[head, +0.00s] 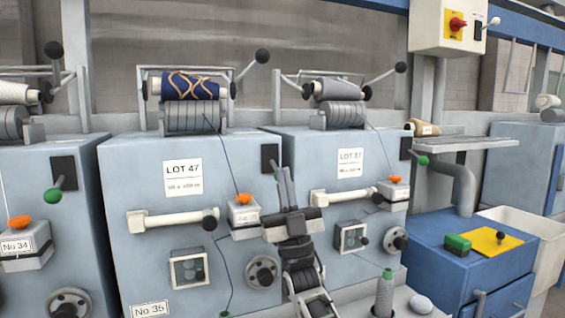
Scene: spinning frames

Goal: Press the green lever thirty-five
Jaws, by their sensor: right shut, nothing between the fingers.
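The middle blue-grey machine carries a low plate marked No 35 (151,309) and a LOT 47 sheet. Near its upper right edge is a black lever plate (270,157); a short dark lever stub shows on it, and its knob is hidden behind my gripper. My right gripper (286,183) is shut and empty, fingers pointing up, in front of this plate's lower right side. I cannot tell whether it touches the lever. Other green-knobbed levers show on the left machine (53,195) and the right machine (422,160). My left gripper is not in view.
Orange buttons sit on boxes on the left machine (19,222), middle machine (243,198) and right machine (395,179). A white horizontal bar (172,220) juts from the middle machine. A blue cabinet (440,250) with a green block and a cone of thread (384,295) stand at right.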

